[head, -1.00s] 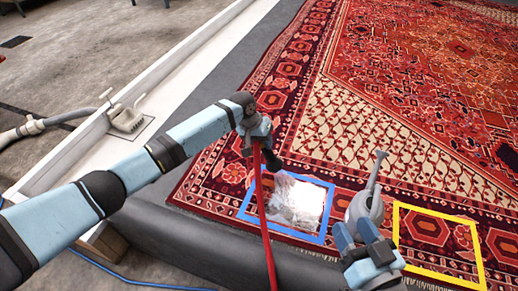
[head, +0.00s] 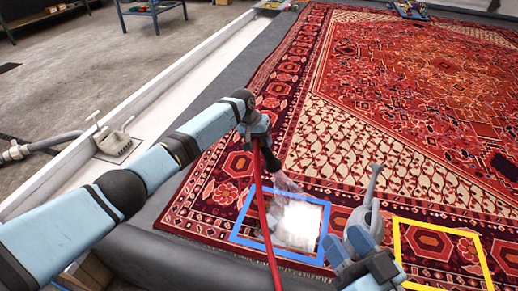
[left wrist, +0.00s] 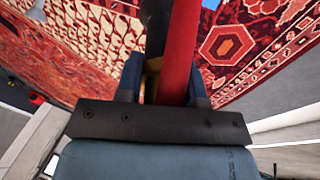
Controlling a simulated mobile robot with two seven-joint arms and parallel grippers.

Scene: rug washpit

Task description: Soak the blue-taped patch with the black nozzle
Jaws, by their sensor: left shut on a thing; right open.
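My left gripper (head: 260,136) is shut on the black nozzle (head: 271,160), above the rug just behind the blue-taped patch. In the left wrist view the black nozzle (left wrist: 157,45) and the red hose (left wrist: 181,50) run between the fingers. A pale spray (head: 285,182) leaves the nozzle's tip toward the patch. The blue tape (head: 326,232) frames a patch with a bright white, glossy area (head: 299,221) over much of it. The red hose (head: 268,232) hangs down across the patch's left part. My right gripper (head: 357,250) is open, low beside a grey spouted vessel.
The grey spouted vessel (head: 363,218) stands between the blue patch and a yellow-taped frame (head: 440,276). The patterned rug (head: 415,85) spreads to the back right. A white curb (head: 165,78) runs along the left. A tray of tools (head: 408,10) lies far back.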

